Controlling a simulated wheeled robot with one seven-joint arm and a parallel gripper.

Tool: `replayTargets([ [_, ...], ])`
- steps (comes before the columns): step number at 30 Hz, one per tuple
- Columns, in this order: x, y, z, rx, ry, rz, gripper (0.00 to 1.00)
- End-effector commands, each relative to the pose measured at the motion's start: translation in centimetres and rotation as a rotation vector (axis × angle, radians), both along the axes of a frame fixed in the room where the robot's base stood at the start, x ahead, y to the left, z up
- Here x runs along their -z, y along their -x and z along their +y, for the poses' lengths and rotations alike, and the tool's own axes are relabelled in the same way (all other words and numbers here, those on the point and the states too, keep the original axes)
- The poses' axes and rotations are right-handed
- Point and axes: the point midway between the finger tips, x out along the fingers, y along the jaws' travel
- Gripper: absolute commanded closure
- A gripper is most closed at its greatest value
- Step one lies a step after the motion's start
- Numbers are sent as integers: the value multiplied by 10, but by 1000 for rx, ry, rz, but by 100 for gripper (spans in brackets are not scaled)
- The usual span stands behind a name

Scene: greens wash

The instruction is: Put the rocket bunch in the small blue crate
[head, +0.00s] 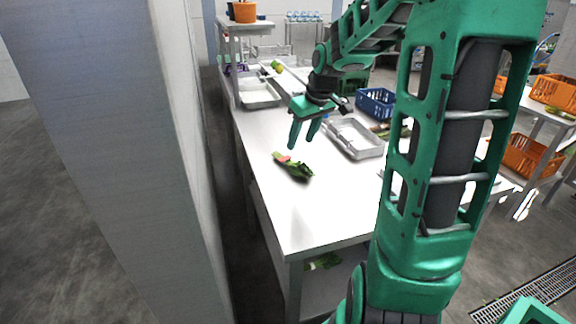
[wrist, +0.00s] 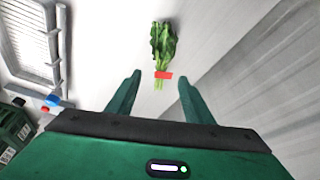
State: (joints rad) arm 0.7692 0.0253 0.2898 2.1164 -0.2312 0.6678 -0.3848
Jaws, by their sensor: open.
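A leafy green bunch with a red band, which looks like the rocket bunch (head: 294,166), lies on the white table (head: 312,217) near its left edge. It also shows in the wrist view (wrist: 164,47), with its banded stems towards my gripper. My gripper (head: 299,146) is open and empty above the table, beyond the bunch. In the wrist view the bunch lies ahead of the two fingers (wrist: 158,78), between their lines and apart from them. A blue crate (head: 376,103) stands at the table's far right side; my arm partly covers that area.
A metal tray (head: 354,138) lies right of my gripper, and another white tray (head: 258,93) sits farther back. Orange crates (head: 530,155) stand on a rack at the right. A wall or pillar (head: 175,130) rises left of the table. The table's front is clear.

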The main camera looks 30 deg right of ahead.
Motion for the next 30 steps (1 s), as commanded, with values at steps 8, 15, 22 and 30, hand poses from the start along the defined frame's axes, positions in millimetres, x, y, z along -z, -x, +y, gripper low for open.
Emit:
replayTargets([
  [8, 17, -26, -2, -40, -11, -34, 53],
  [15, 46, -37, -2, -36, -10, -34, 53],
  [22, 60, -40, 0, -36, -10, -34, 53],
  [30, 95, -48, 4, -35, -10, -33, 53],
])
